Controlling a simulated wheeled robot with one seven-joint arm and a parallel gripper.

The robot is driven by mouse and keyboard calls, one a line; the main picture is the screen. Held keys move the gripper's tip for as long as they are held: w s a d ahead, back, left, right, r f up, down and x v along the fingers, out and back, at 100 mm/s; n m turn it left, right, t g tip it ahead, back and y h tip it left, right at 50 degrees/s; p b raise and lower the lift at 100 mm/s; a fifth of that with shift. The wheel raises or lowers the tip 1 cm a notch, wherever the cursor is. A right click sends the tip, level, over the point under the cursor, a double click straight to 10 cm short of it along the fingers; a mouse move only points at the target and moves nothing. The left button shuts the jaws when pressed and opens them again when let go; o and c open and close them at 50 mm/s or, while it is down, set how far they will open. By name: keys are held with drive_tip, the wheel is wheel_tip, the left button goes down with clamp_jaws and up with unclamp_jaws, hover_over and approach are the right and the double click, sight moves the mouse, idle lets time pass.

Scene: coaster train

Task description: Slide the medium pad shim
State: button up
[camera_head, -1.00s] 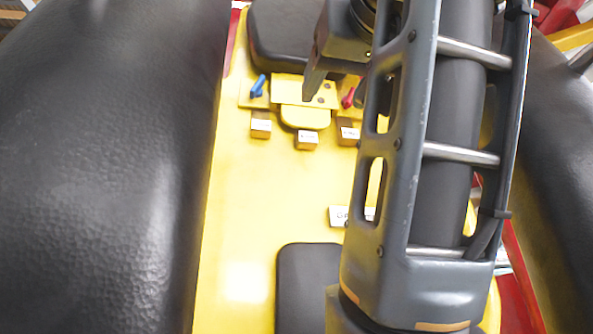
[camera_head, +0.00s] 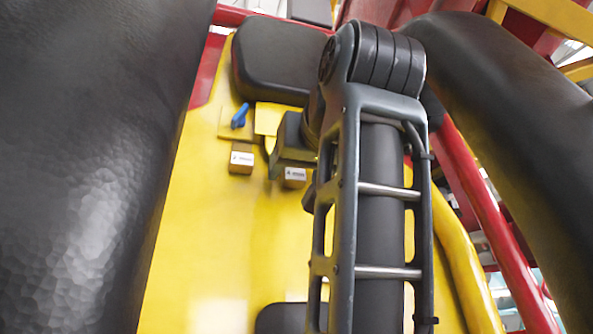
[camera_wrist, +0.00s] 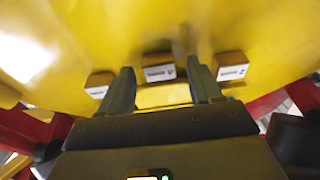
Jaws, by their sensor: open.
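Three small brown wooden blocks with white labels stand in a row on the yellow panel. In the wrist view they are the left block (camera_wrist: 99,84), the middle block (camera_wrist: 158,67) and the right block (camera_wrist: 230,67). The labels are too small to read, so I cannot tell which is the medium pad shim. My gripper (camera_wrist: 160,72) is open, with its fingertips on either side of the middle block; contact is not clear. In the head view, one block (camera_head: 241,160) is clear, another (camera_head: 295,177) sits just below my gripper, and the third is hidden by my arm.
A blue lever (camera_head: 240,116) stands on a yellow plate above the blocks. A black pad (camera_head: 275,62) is behind it. Red rails (camera_head: 490,220) run at the right.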

drive_tip(key=shift+c, duration=0.5)
clamp_jaws()
